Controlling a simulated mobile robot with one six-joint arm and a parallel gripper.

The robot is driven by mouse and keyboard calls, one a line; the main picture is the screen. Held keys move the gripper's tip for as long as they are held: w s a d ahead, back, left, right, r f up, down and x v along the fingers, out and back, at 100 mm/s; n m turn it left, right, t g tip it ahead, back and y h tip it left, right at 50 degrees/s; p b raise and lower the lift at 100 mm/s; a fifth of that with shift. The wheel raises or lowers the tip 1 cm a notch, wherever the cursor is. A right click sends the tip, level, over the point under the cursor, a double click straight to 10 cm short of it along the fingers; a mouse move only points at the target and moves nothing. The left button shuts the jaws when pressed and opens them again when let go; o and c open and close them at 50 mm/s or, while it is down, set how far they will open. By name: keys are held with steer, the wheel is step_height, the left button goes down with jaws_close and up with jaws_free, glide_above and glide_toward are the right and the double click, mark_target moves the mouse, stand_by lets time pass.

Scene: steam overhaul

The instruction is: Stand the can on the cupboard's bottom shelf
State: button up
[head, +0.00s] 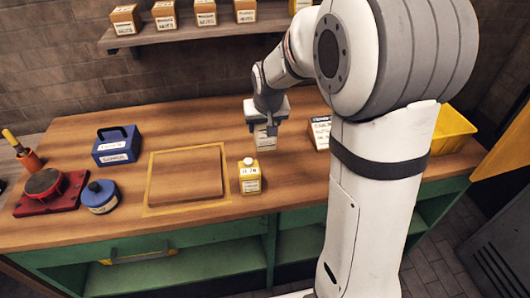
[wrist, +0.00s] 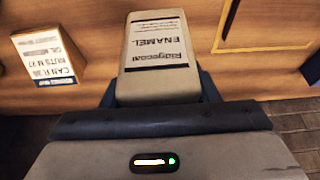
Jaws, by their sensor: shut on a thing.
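My gripper (head: 266,118) is shut on a pale beige can (head: 265,138) above the workbench, right of its middle. In the wrist view the can (wrist: 160,62) sits between the dark fingers (wrist: 158,95), its label reading "Ridgecoat ENAMEL". The can looks roughly upright in the head view; whether its base touches the bench top is unclear. The workbench's green base (head: 185,270) has open shelf bays below the top. I cannot tell whether this is the cupboard.
A yellow container (head: 249,176) stands close in front of the can. A yellow-edged board (head: 187,148), blue box (head: 117,146), blue round tin (head: 101,197) and red-based device (head: 48,192) are left. A labelled box (head: 319,131) and yellow bin (head: 452,132) are right. A grey locker (head: 497,255) stands far right.

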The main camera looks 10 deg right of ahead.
step_height(320, 180, down, 10)
steer(key=shift+f, duration=0.1)
stand_by(0.4)
steer(key=shift+f, duration=0.2)
steer(key=o, duration=1.3)
steer(key=shift+r, duration=0.15)
